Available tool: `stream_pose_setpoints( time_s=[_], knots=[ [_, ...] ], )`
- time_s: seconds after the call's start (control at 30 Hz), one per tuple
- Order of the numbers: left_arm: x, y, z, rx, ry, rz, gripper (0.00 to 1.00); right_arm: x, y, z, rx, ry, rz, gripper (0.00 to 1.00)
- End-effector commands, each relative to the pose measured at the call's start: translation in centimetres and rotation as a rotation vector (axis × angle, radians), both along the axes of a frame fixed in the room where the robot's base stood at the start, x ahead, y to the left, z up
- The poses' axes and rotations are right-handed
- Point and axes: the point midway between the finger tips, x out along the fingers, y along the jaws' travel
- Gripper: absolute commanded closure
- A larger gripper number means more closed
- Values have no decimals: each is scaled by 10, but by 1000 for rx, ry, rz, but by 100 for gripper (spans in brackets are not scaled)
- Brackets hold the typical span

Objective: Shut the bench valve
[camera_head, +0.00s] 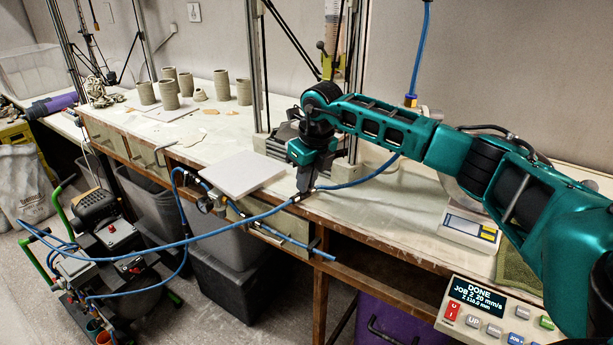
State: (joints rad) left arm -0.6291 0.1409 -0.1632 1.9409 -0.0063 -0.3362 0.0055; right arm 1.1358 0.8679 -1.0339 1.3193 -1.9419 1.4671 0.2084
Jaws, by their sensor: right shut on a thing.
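My right arm reaches in from the right over the bench. Its dark gripper (304,187) points down at the bench's front edge. The fingers are closed at the spot where the blue hose (240,222) from the floor meets the hose that runs on across the bench top. The bench valve sits at that joint and is mostly hidden by the fingers. I cannot make out its lever or which way it is turned. My left gripper does not show.
A white square board (243,174) lies left of the gripper. Clay cups (169,93) stand farther back. A compressor (115,240) is on the floor at left. A control box (492,308) reading "DONE" and a scale (470,228) are at right. Thin printer rods rise behind my gripper.

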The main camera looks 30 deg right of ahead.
Motion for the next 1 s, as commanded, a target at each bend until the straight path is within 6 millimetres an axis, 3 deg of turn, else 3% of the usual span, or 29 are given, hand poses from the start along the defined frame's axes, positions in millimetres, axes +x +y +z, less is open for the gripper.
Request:
stream_pose_setpoints(
  time_s=[0.63,0.67,0.7,0.9,1.0],
  knots=[
    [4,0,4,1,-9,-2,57,0,0,0,10,2,-47,100],
    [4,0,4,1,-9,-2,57,0,0,0,10,2,-47,87],
    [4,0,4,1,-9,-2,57,0,0,0,10,2,-46,83],
    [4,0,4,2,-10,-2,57,0,0,0,10,1,-46,64],
    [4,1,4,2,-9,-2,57,0,0,0,10,1,-45,64]
  ],
)
